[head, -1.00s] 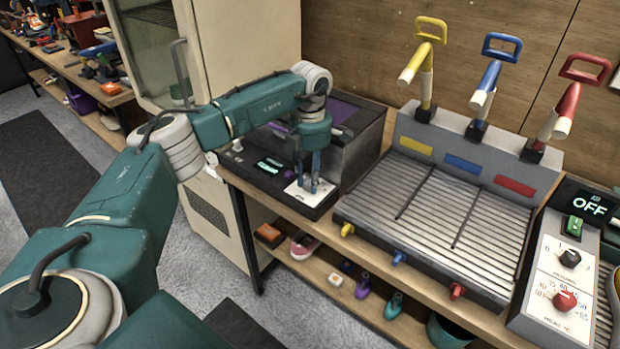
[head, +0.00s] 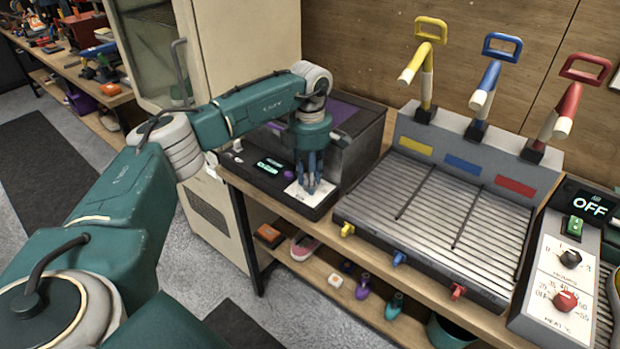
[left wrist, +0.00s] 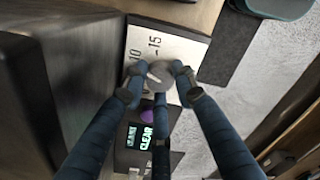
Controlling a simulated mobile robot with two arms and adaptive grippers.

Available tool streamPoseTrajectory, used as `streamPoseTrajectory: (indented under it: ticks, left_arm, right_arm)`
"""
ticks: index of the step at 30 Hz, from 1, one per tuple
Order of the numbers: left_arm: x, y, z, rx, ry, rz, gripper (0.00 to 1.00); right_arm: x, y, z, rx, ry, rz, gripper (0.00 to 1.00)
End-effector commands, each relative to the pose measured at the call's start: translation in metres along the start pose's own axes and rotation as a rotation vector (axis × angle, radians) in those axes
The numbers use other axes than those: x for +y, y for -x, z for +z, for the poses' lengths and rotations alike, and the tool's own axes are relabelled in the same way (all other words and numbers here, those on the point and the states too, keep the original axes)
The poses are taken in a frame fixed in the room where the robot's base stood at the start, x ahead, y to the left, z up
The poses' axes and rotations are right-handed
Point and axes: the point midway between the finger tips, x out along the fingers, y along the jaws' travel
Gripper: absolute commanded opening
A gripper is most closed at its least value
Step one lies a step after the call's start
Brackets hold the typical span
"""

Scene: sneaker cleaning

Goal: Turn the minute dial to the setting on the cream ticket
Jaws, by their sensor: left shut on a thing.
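The minute dial (left wrist: 160,75) is a small round grey knob with a pale pointer mark. It sits on a white plate (left wrist: 179,45) with the printed numbers 10 and 15 showing. My left gripper (left wrist: 161,78) is shut on the dial, with its blue fingers around the knob. In the head view my left gripper (head: 309,188) points straight down at the white plate (head: 297,194), and its fingers hide the dial. I cannot make out a cream ticket or its writing for certain. My right gripper is not in view.
The dial's dark machine (head: 262,181) has a lit display (head: 269,166) and a purple button (head: 288,174). A ribbed grey tray (head: 445,215) with yellow, blue and red levers stands to the right. A control panel (head: 560,285) reading OFF is at the far right.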

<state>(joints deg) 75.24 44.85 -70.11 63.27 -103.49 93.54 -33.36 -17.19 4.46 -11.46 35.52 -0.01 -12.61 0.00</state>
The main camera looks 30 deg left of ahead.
Motion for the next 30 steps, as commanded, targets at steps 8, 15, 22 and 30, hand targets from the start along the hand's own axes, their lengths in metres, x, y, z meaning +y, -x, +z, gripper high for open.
streamPoseTrajectory:
  ticks: [8, 15, 22, 30]
  left_arm:
    - [0.0004, 0.0005, 0.0001, -0.001, 0.001, 0.001, 0.46]
    - [0.0002, 0.0002, 0.0, 0.0, 0.001, 0.001, 0.46]
    - [0.0001, 0.0001, 0.0, 0.0, 0.04, 0.0, 0.46]
    - [0.0004, 0.0006, -0.0001, 0.0, 0.347, 0.001, 0.46]
  right_arm:
    - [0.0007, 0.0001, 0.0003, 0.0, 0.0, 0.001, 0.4]
    - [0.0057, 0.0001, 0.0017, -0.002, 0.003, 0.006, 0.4]
    - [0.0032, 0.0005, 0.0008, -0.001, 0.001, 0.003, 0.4]
    - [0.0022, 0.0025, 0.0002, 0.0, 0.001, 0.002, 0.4]
